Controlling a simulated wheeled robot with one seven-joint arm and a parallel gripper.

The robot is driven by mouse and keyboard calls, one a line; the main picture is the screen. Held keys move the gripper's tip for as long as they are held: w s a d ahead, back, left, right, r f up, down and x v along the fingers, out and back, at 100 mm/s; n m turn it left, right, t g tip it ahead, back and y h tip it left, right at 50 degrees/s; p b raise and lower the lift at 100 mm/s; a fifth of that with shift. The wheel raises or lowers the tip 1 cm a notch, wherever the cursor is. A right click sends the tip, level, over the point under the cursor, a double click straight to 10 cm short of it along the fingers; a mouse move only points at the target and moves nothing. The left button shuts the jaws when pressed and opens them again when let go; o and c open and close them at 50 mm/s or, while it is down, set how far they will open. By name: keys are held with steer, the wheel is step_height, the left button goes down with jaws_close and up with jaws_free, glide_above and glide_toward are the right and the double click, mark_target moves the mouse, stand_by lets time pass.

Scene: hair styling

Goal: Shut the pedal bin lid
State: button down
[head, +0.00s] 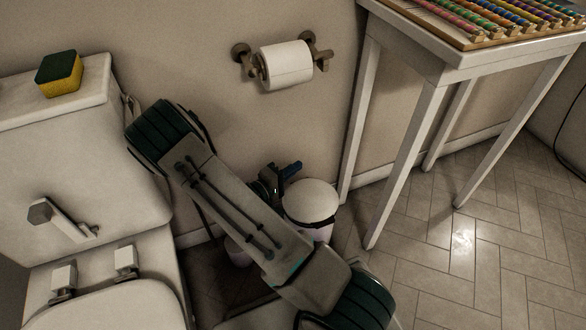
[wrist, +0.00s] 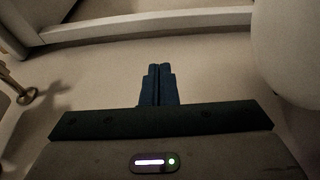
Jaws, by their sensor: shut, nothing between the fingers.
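The pedal bin (head: 318,234) stands on the floor by the wall, between the toilet and the white table, partly hidden by my arm. Its round white lid (head: 310,198) shows from above, with a dark rim under its near edge. It looks low over the bin, but I cannot tell whether it is fully shut. My gripper (head: 293,167) is just behind the lid, near the wall; contact cannot be made out. In the wrist view its blue fingers (wrist: 158,84) are together and empty. A pale rounded surface, possibly the lid, fills that view's right edge.
A toilet (head: 105,290) stands at left, with a sponge (head: 60,73) on its tank. A toilet roll (head: 286,65) hangs on the wall above my gripper. The white table (head: 400,150) with rows of beads is at right. Tiled floor (head: 465,240) below it is clear.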

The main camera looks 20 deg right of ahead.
stand_by(0.3)
steer(key=p+v, duration=0.3)
steer(key=v, duration=1)
steer(key=shift+a+p, duration=0.3)
steer(key=shift+a, duration=0.05)
steer(key=shift+s, duration=0.15)
steer(key=s+d+r+m+g+y+p, duration=0.1)
steer(key=s+r+y+p, duration=0.4)
steer(key=r+p, duration=0.6)
steer(key=s+r+m+g+y+p, duration=0.1)
steer(key=s+r+y+p, duration=0.4)
steer(key=r, duration=2.3)
steer(key=s+d+r+m+y+p, duration=0.1)
steer(key=s+r+y+p, duration=0.4)
steer(key=r+p, duration=1.2)
steer(key=shift+d+r+m+g+y+p, duration=0.35)
steer(key=shift+r+y, duration=0.75)
steer(key=shift+r, duration=0.55)
